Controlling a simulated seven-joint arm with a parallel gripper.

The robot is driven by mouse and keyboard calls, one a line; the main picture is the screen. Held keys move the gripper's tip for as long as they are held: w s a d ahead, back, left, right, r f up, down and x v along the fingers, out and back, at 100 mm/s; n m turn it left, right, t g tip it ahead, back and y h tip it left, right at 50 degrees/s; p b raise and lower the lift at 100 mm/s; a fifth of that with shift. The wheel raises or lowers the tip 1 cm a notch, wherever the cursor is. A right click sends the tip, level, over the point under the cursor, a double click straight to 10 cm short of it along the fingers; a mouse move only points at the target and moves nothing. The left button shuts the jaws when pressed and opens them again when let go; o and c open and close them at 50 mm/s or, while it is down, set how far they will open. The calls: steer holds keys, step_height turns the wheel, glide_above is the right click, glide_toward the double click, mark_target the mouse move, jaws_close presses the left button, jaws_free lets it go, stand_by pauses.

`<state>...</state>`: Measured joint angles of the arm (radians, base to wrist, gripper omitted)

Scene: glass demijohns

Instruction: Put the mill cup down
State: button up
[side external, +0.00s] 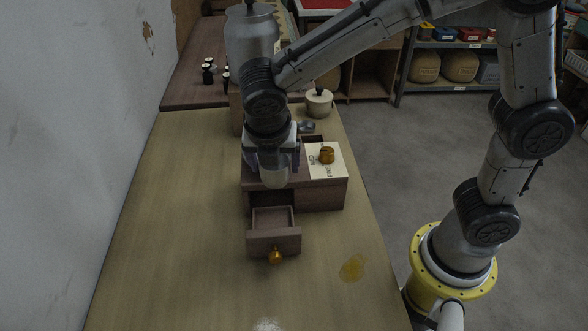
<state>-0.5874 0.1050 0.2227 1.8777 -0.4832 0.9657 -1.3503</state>
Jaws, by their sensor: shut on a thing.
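My gripper (273,163) points down over the open drawer end of a brown wooden box. It is shut on a pale, cream-coloured cup (274,179), which I take to be the mill cup. The fingers hide the cup's upper part. The cup hangs roughly upright; whether its bottom touches the box cannot be told. The wooden box (322,196) has a lettered cream label (334,170) and an amber knob (327,155) on top. Its drawer (273,241) is pulled out toward the camera, with an amber knob (276,257) on its front.
The table (180,220) is bare to the left and front of the box. A flat amber patch (353,267) lies at right front. A lidded cream pot (319,103) and a small grey-blue item (306,127) stand behind the box. Small dark bottles (208,73) stand farther back.

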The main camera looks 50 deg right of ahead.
steer(key=shift+w+a+r+n+t, duration=0.3)
steer(key=shift+w+a+r+n, duration=0.1)
steer(key=shift+n, duration=0.5)
steer(key=shift+f, duration=0.1)
steer(key=shift+f, duration=7.2)
steer(key=shift+f, duration=0.25)
steer(key=shift+f, duration=0.5)
steer(key=o, duration=1.2)
steer(key=shift+c, duration=0.2)
